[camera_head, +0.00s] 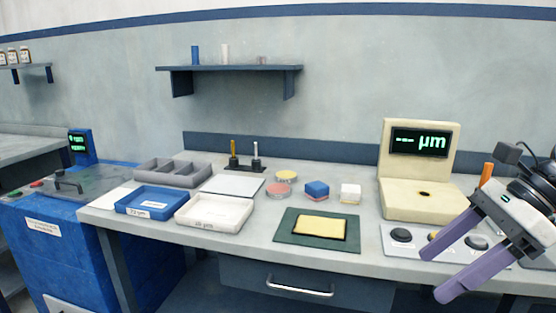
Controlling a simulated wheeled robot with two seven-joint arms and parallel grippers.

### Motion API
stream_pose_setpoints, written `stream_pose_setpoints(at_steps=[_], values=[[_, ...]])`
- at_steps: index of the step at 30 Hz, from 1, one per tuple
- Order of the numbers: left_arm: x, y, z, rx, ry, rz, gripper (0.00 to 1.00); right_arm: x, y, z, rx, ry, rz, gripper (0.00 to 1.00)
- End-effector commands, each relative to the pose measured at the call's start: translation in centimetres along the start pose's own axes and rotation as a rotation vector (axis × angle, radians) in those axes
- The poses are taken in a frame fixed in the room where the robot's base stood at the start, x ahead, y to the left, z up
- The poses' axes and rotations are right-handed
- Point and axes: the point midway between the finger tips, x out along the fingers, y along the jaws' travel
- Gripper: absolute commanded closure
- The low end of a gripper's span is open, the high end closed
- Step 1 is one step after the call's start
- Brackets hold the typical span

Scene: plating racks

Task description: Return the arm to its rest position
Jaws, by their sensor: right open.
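My right gripper (442,273) is at the right edge of the head view. Its two purple fingers are apart, with nothing between them. They point down and left, in front of the panel of round knobs (402,235) and close to the table's front edge. The gripper hides part of that panel. My right arm comes in from the right edge, and most of it is out of view. My left gripper is not in view.
The table (255,233) holds a blue tray (150,212), a white tray (213,226), a grey divided box (177,182), a green mat (285,232) with a yellow pad, and a cream gauge (406,212). A blue machine (50,245) stands left. A shelf (228,69) hangs above.

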Motion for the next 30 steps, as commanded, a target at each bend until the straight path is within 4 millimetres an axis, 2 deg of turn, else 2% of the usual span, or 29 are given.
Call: stream_pose_setpoints(at_steps=[1, 11, 15, 19, 21, 23, 26, 27, 30], values=[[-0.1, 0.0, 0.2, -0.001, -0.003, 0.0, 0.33, 1.5, 0.4, 0.8, 0.011, -0.044, 0.029, 0.33], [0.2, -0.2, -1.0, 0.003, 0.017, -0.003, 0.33, 8.8, 3.7, 7.5, 0.201, -0.445, 0.233, 0.33], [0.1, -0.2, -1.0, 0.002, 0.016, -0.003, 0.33, 11.2, 5.3, 11.1, 0.434, -0.719, 0.381, 0.33], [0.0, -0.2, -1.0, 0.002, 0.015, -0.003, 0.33, 12.5, 4.8, 13.0, 0.824, -1.032, 0.544, 0.33], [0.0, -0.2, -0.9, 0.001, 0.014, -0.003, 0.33, 13.2, 3.5, 12.3, 1.081, -1.185, 0.619, 0.33], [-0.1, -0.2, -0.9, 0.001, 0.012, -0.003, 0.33, 14.2, 2.2, 10.6, 1.322, -1.301, 0.673, 0.33], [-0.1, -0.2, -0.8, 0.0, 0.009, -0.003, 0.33, 17.2, 0.4, 5.6, 1.762, -1.46, 0.731, 0.33], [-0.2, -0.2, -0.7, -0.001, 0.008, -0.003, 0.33, 18.9, 0.1, 3.0, 1.949, -1.51, 0.742, 0.33], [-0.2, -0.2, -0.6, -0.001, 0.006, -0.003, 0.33, 23.1, 1.0, -3.3, 2.361, -1.585, 0.738, 0.33]])
